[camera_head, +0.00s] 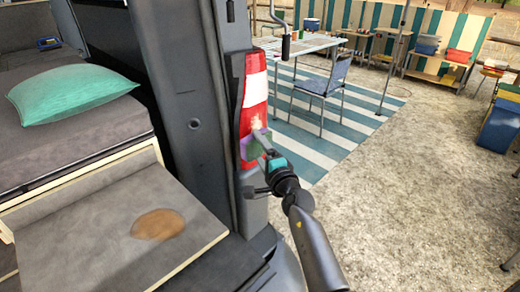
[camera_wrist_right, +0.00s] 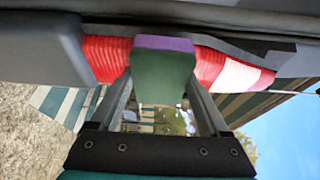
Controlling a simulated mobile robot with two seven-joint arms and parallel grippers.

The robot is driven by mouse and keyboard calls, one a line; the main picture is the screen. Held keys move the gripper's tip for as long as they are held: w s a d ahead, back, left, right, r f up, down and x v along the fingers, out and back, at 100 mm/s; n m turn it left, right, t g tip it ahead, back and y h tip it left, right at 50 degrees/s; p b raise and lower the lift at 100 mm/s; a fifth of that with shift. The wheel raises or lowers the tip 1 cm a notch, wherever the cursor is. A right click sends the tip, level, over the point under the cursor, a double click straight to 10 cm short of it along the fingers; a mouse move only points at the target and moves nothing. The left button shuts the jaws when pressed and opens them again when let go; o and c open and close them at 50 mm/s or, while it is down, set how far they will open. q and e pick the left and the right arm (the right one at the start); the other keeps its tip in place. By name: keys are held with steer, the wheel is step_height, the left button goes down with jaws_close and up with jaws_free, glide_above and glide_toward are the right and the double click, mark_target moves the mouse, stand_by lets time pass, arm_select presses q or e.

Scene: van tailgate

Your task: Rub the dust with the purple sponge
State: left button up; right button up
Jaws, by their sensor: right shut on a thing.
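The sponge (camera_head: 252,149) is a small block, purple on one side and green on the other. It is at the red and white tail light (camera_head: 256,90) on the van's rear corner. My right gripper (camera_head: 261,145) is shut on the sponge. In the right wrist view the sponge (camera_wrist_right: 162,75) sits between the two fingers, its purple edge against or very near the red part of the light (camera_wrist_right: 107,57). A pale dusty smudge (camera_head: 257,124) shows on the light just above the sponge. The sponge hides part of the light. My left gripper is not in view.
A grey board (camera_head: 90,245) with a brown round patch (camera_head: 158,224) lies left of the van's dark pillar (camera_head: 190,120). A teal pillow (camera_head: 70,94) lies on the mattress behind. A blue chair (camera_head: 322,88) and table stand beyond. The gravel on the right is open.

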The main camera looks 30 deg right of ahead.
steer(key=shift+w+a, duration=0.3)
steer(key=shift+w, duration=0.6)
